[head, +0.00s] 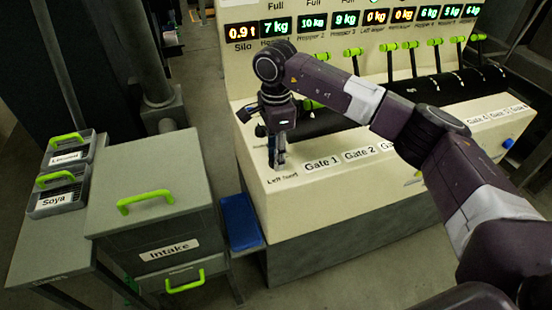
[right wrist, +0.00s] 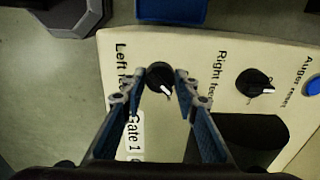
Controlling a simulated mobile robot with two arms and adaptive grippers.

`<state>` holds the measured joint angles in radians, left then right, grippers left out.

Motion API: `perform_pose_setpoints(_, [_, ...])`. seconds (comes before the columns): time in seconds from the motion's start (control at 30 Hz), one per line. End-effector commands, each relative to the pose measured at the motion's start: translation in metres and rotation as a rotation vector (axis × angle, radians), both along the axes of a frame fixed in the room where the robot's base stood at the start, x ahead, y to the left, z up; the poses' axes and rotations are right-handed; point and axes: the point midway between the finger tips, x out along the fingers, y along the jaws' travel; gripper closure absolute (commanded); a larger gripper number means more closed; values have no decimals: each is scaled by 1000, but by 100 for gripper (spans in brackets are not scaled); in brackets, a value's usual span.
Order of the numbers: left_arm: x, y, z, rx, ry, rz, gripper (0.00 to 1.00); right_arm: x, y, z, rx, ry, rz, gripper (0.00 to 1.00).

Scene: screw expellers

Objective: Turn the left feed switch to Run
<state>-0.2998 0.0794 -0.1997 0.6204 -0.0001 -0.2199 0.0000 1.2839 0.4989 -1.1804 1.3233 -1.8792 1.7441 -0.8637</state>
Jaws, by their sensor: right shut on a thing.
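The left feed switch (right wrist: 160,76) is a round black knob with a white pointer mark, on the cream console beside a label that starts "Left fe". In the right wrist view its mark points to the lower right. My right gripper (right wrist: 160,84) has its fingertips on either side of the knob, shut on it. In the head view the right gripper (head: 277,162) points down at the left end of the console, above the "Left feed" label, and hides the knob. My left gripper is not in view.
The right feed switch (right wrist: 255,83), a similar knob, sits beside it, with a blue button (right wrist: 313,87) beyond. Green-handled levers (head: 390,47) line the console under lit displays. The intake box (head: 155,215) stands at the left, by a blue step (head: 240,222).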

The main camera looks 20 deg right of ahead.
Motion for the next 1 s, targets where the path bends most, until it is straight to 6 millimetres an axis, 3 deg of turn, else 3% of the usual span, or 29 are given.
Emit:
perform_pose_setpoints(0.4, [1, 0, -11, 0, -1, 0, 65, 1, 0, 1, 2, -5, -235, 96])
perform_pose_setpoints(1.0, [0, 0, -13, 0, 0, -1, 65, 2, 1, 3, 3, -6, -286, 96])
